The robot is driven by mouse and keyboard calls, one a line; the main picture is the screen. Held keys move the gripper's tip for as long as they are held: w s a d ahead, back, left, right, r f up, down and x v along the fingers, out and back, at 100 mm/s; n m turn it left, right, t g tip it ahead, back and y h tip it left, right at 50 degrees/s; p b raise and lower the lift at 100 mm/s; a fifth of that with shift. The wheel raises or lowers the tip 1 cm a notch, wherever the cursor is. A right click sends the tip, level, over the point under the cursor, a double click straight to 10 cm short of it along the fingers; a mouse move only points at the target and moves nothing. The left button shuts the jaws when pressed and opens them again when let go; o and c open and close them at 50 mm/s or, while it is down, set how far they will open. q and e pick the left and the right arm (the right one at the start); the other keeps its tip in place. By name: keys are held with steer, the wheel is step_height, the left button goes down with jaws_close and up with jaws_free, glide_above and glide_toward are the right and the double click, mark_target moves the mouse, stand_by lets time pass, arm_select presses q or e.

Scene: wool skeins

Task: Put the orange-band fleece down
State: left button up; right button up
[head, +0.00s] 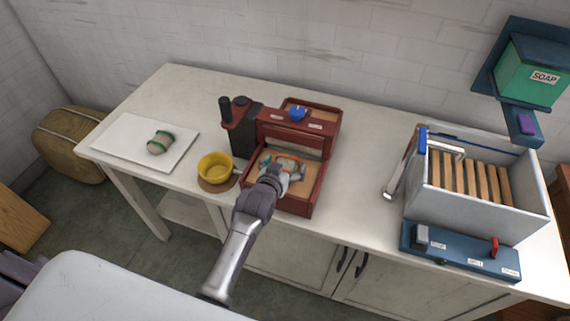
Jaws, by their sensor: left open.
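The orange-band fleece (291,160), pale grey with an orange band, lies in the front tray (308,197) of a dark red wooden machine on the counter. My left gripper (287,171) is at the fleece, over the tray, with its jaws open. The gripper hides part of the fleece, and I cannot tell whether the fingers touch it. My right gripper does not show.
A white board (116,137) with a green-banded fleece (160,143) lies at the left. A yellow pot (215,166) stands close beside the tray. At the right are a grey basin (467,205) with wooden slats and a blue control panel (455,253). Counter between machine and basin is clear.

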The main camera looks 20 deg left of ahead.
arm_select(q)
steer(key=shift+s+r, duration=0.1)
steer(key=shift+r, duration=0.1)
steer(key=b+v, duration=0.1)
steer(key=v, duration=1)
steer(key=shift+s+r, duration=0.2)
steer(key=shift+s, duration=0.15)
